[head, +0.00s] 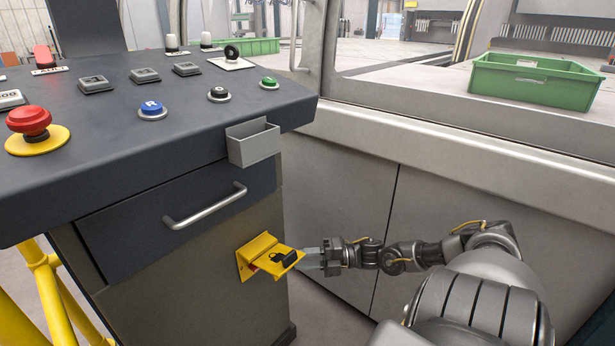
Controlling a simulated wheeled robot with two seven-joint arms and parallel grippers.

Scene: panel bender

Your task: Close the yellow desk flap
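The yellow desk flap (281,260) is on the side of the dark control desk, below the drawer. It stands out from its yellow mounting plate (258,251), tilted and open, with a black latch or lock piece on it. My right gripper (306,260) is at the outer right edge of the flap, very close to it. I cannot tell whether it touches the flap. The fingers are small and seen side-on, so their opening is unclear. My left gripper is not in view.
The drawer handle (205,206) and a small grey holder (253,142) jut out above the flap. A red emergency button (31,122) and other buttons sit on the desk top. Grey machine panels (340,215) stand right behind my arm. Yellow rails (50,290) are at lower left.

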